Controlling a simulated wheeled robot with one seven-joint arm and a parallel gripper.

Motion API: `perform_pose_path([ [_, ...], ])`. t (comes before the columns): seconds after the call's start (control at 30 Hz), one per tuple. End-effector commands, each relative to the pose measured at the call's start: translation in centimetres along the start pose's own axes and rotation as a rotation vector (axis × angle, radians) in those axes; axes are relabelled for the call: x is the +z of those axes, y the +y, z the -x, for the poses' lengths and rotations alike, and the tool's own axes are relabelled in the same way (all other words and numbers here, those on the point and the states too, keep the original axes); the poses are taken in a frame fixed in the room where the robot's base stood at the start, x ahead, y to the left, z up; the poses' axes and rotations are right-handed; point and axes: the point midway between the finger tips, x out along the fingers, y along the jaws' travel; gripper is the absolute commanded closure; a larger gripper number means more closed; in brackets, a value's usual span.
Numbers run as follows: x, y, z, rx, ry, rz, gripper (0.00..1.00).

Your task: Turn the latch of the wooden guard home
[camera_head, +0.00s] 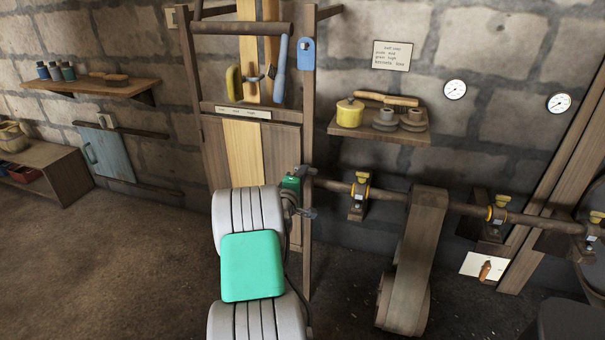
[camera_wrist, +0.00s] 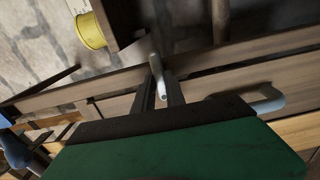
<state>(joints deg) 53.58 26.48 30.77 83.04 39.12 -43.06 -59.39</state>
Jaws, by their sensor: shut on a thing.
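The wooden guard (camera_head: 281,145) stands upright against the wall behind my arm, with a pale belt (camera_head: 243,155) running up its middle. In the wrist view a brown board (camera_wrist: 215,84), seemingly part of the guard's frame, crosses close behind my fingers. My gripper (camera_wrist: 161,88) is shut on a small grey lever with a rounded end, which looks like the latch (camera_wrist: 157,64). In the head view my gripper (camera_head: 305,212) is small and partly hidden by my arm at the guard's right post. How far the latch is turned cannot be told.
A shaft (camera_head: 390,193) with yellow-topped bearings runs right from beside my gripper. A brown belt (camera_head: 418,240) hangs from it. A shelf (camera_head: 380,132) with a yellow can (camera_head: 350,112) is at the upper right. A blue handle (camera_head: 281,68) hangs above the guard. Floor at left is clear.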

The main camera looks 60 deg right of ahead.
Motion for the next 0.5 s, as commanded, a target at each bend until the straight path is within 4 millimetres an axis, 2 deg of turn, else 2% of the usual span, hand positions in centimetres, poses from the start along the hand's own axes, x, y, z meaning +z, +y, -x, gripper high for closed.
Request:
perform_pose_path([
  [0.5,0.0,-0.18,0.04,-0.002,0.0,0.04,1.0],
])
